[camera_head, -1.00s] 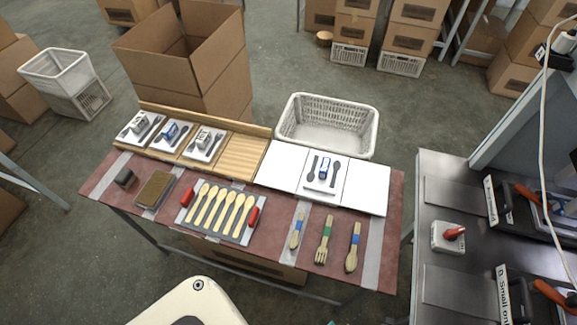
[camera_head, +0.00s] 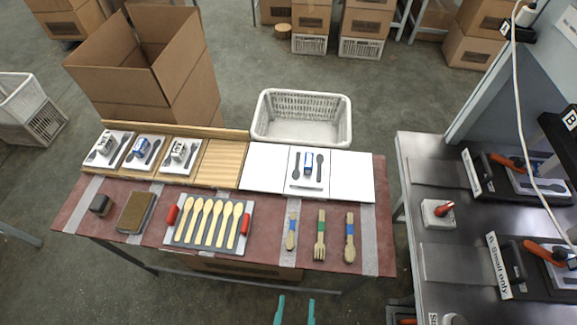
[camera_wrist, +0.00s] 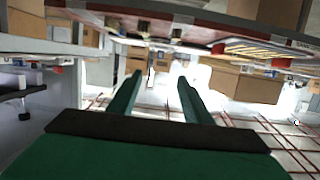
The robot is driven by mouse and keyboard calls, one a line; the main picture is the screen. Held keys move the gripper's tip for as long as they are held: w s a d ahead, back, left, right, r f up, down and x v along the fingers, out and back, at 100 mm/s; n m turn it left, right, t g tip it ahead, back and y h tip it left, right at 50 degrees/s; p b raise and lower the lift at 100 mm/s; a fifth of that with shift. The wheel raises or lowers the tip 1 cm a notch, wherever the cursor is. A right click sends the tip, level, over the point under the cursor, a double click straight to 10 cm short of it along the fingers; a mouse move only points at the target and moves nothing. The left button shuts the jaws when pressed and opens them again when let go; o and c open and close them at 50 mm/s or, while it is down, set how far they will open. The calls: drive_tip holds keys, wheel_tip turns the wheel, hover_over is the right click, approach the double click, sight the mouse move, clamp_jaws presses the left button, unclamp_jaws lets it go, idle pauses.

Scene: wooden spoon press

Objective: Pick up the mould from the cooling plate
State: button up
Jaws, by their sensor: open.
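A white mould (camera_head: 307,171) with a blue block and dark spoon shapes sits on the middle of three white plates (camera_head: 351,178) at the table's back right. Which plate is the cooling plate is not marked legibly. Three similar moulds stand in the wooden rack: left (camera_head: 108,149), middle (camera_head: 143,151) and right (camera_head: 180,156). My gripper (camera_head: 295,311) shows as two teal fingertips at the bottom edge, in front of the table and well apart from the moulds. In the wrist view its green fingers (camera_wrist: 160,88) are spread, with nothing between them.
The reddish table (camera_head: 270,211) holds a tray of several wooden spoons (camera_head: 208,222), taped cutlery (camera_head: 320,236), a dark block (camera_head: 101,204) and a brown pad (camera_head: 136,212). A white basket (camera_head: 301,118) stands behind. A metal bench (camera_head: 452,262) is at right.

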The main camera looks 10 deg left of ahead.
drive_tip(key=x, duration=1.2)
drive_tip(key=f+x, duration=0.1)
drive_tip(key=x, duration=0.5)
drive_tip(key=shift+s+a, duration=0.1)
drive_tip(key=shift+a, duration=0.3)
drive_tip(key=shift+g, duration=0.4)
drive_tip(key=w, duration=0.9)
drive_tip(key=shift+r, duration=0.35)
approach(309, 162)
drive_tip(key=shift+w+a, duration=0.1)
drive_tip(key=shift+w, duration=0.1)
drive_tip(key=x, duration=1.1)
drive_tip(key=shift+s+f, duration=0.1)
drive_tip(key=shift+f, duration=0.15)
drive_tip(key=shift+s, duration=0.2)
drive_tip(key=shift+c, duration=0.6)
clamp_jaws()
drive_tip(key=shift+w+r, duration=0.1)
drive_tip(key=shift+r, duration=0.1)
